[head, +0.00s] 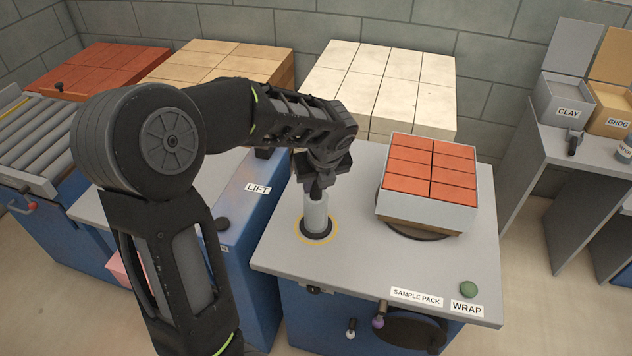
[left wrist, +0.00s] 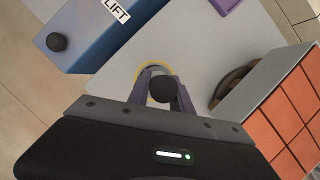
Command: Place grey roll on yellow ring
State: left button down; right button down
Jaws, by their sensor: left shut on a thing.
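The grey roll (head: 315,212) stands upright at the yellow ring (head: 318,239) on the grey table top. In the head view its lower end appears inside the ring; I cannot tell for sure whether it touches the table. My left gripper (head: 316,191) points down over the roll and is shut on its dark top part. In the left wrist view the dark round knob (left wrist: 163,89) of the roll shows between the fingers, and part of the yellow ring (left wrist: 153,66) shows behind them. My right gripper is not in view.
A box of red bricks (head: 428,207) stands on a round turntable right of the ring. A green button (head: 468,289) is near the front right edge. The blue LIFT unit (head: 243,215) adjoins on the left. Brick stacks (head: 385,82) stand behind. The table front between is clear.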

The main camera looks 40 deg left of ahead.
pick_arm(q)
jog(key=c, duration=1.1)
grip_release()
jog(key=shift+f, duration=0.1)
jog(key=shift+c, duration=0.2)
jog(key=shift+d+r, duration=0.15)
jog(key=shift+r, duration=0.45)
jog(key=v, duration=1.1)
jog(key=shift+s, duration=0.2)
